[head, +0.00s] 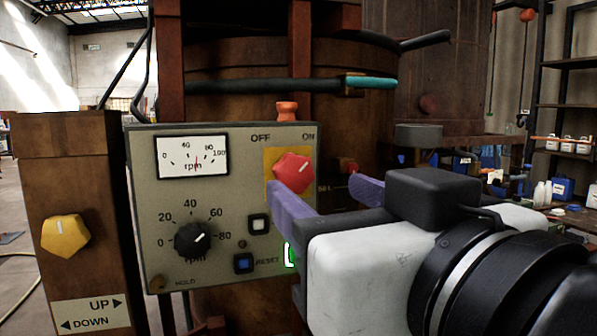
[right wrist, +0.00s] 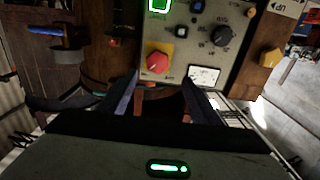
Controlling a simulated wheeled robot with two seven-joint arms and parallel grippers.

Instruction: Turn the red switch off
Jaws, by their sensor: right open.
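The red switch (head: 294,173) is a knob on a yellow plate, on the grey control panel (head: 215,290) below the labels OFF and ON. Its white mark points up and right, toward ON. It also shows in the right wrist view (right wrist: 157,62), beyond the fingertips and roughly between them. My right gripper (head: 322,196) is open and empty, with purple fingers. In the head view its left fingertip is just below the switch and the other is to the right of the panel. I cannot tell whether a finger touches the switch. My left gripper is out of view.
The panel also bears an rpm gauge (head: 193,157), a black rpm dial (head: 192,238), a white button (head: 259,224) and a blue RESET button (head: 244,263). A green-lit part (head: 290,255) is partly hidden by my gripper. A yellow knob (head: 65,237) is on the left post.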

